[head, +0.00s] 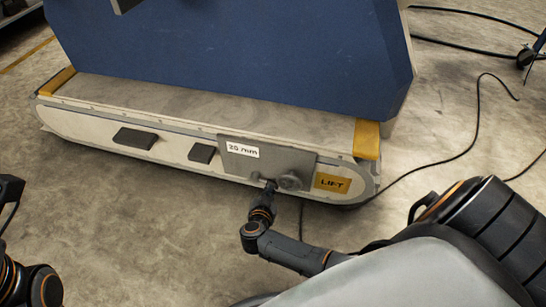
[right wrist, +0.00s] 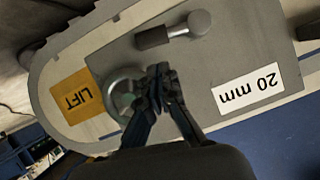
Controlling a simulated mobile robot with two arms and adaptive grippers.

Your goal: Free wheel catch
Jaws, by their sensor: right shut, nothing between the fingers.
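A grey catch plate (head: 266,160) with a "20 mm" label is on the side of the pale base. In the right wrist view the plate (right wrist: 215,60) carries a short bar with a dark sleeve and a round grey knob (right wrist: 200,22), and a round grey boss (right wrist: 124,92) beside the yellow LIFT label. My right gripper (head: 269,186) is at the plate's lower edge. In the right wrist view its fingertips (right wrist: 160,72) are together and empty, between the boss and the bar; contact is unclear. My left gripper's fingers are not visible.
The blue body (head: 230,50) rises above the long base (head: 90,120), which has yellow corners and two dark blocks on its side. Black cables (head: 478,120) lie on the concrete floor at right. Floor in front of the base is open at left.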

